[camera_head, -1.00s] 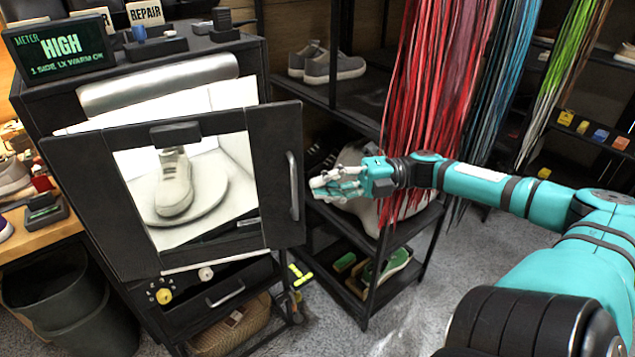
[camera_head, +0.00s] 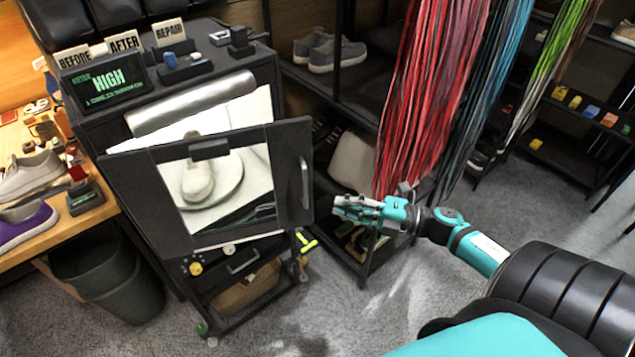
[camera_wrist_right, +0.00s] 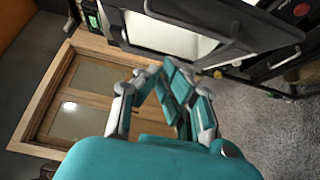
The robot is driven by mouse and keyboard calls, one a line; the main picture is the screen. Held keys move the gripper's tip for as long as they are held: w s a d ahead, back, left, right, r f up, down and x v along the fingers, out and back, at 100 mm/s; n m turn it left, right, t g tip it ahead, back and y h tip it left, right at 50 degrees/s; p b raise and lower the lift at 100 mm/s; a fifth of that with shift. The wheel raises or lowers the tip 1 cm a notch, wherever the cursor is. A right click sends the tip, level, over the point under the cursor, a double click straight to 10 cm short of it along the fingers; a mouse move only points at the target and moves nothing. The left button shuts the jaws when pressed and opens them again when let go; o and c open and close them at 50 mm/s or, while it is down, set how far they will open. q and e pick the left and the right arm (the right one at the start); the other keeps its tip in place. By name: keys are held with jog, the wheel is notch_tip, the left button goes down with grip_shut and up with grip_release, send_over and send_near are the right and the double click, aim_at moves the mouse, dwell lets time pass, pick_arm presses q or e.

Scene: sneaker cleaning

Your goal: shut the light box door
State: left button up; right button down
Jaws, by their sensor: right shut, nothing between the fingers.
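The light box (camera_head: 262,66) is a dark cabinet with a bright white interior. Its door (camera_head: 286,160) has a dark frame, a clear window and a grey bar handle (camera_head: 304,182) on the right side. The door stands ajar, swung out in front of the box, with the white interior showing above its top edge. A pale sneaker (camera_head: 197,182) on a round stand shows through the window. My right gripper (camera_head: 338,207) is shut and empty, right of the handle and slightly lower, apparently apart from it. In the wrist view its fingers (camera_wrist_right: 180,98) are together below the door's dark edge. My left gripper is out of view.
A shelf rack with grey shoes (camera_head: 330,52) and hanging red laces (camera_head: 430,100) stands behind my right arm. A dark bin (camera_head: 110,275) and wooden bench are at the left. Grey floor is open in front.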

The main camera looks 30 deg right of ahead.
jog(key=w+a+p, duration=0.2)
jog(key=w, duration=0.5)
jog(key=shift+w+a, duration=0.3)
jog(key=shift+w, duration=0.05)
